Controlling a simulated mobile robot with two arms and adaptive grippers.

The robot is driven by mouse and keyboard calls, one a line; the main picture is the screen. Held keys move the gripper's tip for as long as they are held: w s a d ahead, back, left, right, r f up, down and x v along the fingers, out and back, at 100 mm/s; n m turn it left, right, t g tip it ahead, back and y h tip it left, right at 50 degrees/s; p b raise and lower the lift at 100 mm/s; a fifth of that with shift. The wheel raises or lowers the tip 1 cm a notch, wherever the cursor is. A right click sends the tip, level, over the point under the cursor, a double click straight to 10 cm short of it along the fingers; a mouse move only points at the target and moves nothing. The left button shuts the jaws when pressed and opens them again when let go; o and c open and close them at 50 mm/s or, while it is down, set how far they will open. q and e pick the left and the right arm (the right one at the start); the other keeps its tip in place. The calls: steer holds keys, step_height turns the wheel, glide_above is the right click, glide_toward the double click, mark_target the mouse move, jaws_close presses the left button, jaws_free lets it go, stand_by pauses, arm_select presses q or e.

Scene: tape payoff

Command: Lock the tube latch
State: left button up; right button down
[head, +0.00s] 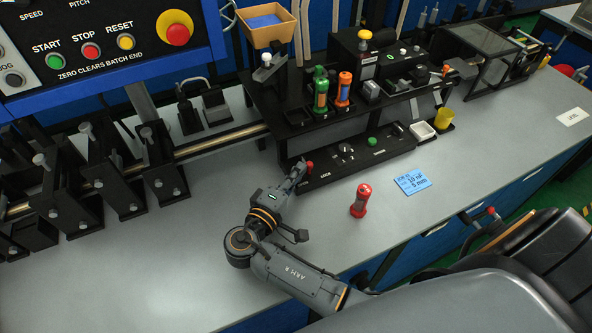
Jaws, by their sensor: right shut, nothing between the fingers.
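My right gripper (298,172) is shut and empty at the left end of a low black panel (345,160). Its fingertips are right beside a small red knob (309,168) on that panel; I cannot tell whether they touch it. This knob may belong to the tube latch, but no latch can be made out clearly and its state cannot be told. A green tube (321,92) and an orange tube (343,90) stand upright in the black rack (295,125) behind the panel. A red tube (361,200) stands upright on the table. My left gripper is not in view.
A blue card (412,180) lies right of the red tube. A yellow cup (444,118) and a white tray (422,131) stand behind it. Black roller stands (110,180) fill the left.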

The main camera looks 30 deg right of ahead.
mark_target(316, 180)
steer(key=shift+s+d, duration=0.1)
steer(key=shift+s+d+r+n+t+y+p, duration=0.1)
steer(key=shift+s+d+n+t+y+p, duration=0.15)
steer(key=shift+n+t+y+p, duration=0.25)
steer(key=shift+s+d+n+t+y+p, duration=0.1)
steer(key=shift+d+n+t+y+p, duration=0.15)
steer(key=shift+n+t+y, duration=0.35)
steer(key=shift+s+d+n+t+y, duration=0.2)
steer(key=shift+d+n+t+y, duration=0.4)
steer(key=shift+t, duration=0.3)
steer(key=n+t+y, duration=0.1)
steer(key=d+n+t+y, duration=0.1)
steer(key=y, duration=0.1)
steer(key=shift+s+d+n+y, duration=0.2)
steer(key=shift+n+y, duration=0.1)
steer(key=shift+n, duration=0.1)
steer(key=shift+d, duration=0.4)
steer(key=shift+w, duration=0.1)
